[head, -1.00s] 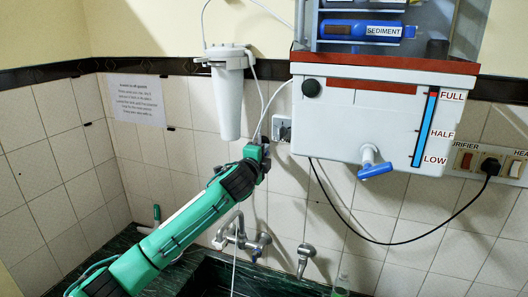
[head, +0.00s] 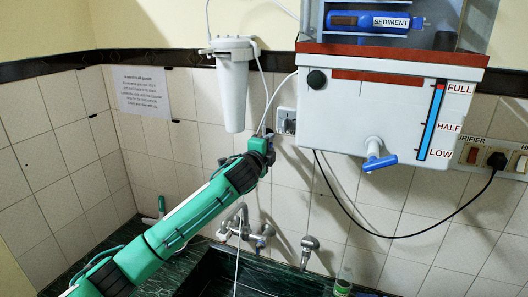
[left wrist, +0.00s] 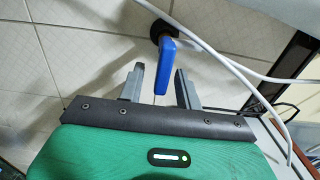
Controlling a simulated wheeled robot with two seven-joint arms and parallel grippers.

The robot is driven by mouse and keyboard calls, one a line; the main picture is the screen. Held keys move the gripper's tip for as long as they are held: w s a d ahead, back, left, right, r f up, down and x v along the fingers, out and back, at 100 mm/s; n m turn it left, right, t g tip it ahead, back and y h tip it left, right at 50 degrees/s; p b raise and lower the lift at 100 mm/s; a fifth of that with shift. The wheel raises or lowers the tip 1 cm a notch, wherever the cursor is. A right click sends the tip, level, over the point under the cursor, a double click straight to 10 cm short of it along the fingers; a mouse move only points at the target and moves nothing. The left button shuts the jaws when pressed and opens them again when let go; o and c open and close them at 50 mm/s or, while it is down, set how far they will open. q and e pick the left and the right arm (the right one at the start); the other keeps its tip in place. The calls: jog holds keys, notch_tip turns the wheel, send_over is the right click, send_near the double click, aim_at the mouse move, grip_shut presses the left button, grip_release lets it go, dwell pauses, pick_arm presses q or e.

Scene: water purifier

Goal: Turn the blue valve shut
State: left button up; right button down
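The blue valve handle (left wrist: 166,62) shows in the left wrist view, on a dark round base at the tiled wall. My left gripper (left wrist: 160,88) is open there, one finger on each side of the handle's lower end. I see gaps on both sides and cannot tell how deep the handle sits between the fingers. In the head view my left gripper (head: 262,146) is at the wall below the white filter housing, and its hand hides this valve. Another blue handle, on the purifier's tap (head: 380,162), is farther right. My right gripper is not in view.
The white filter housing (head: 232,88) hangs just above my left gripper, with thin tubes beside it. The purifier tank (head: 345,115) is to the right. Wall taps (head: 308,248) and a dark sink are below. White tubes (left wrist: 230,65) pass right of the handle.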

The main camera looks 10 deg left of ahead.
pick_arm(q)
jog(key=s+a+b, duration=0.2)
jog(key=s+b, duration=0.4)
jog(key=s, duration=0.7)
jog(key=shift+s+a, duration=0.2)
jog(key=shift+a, duration=0.1)
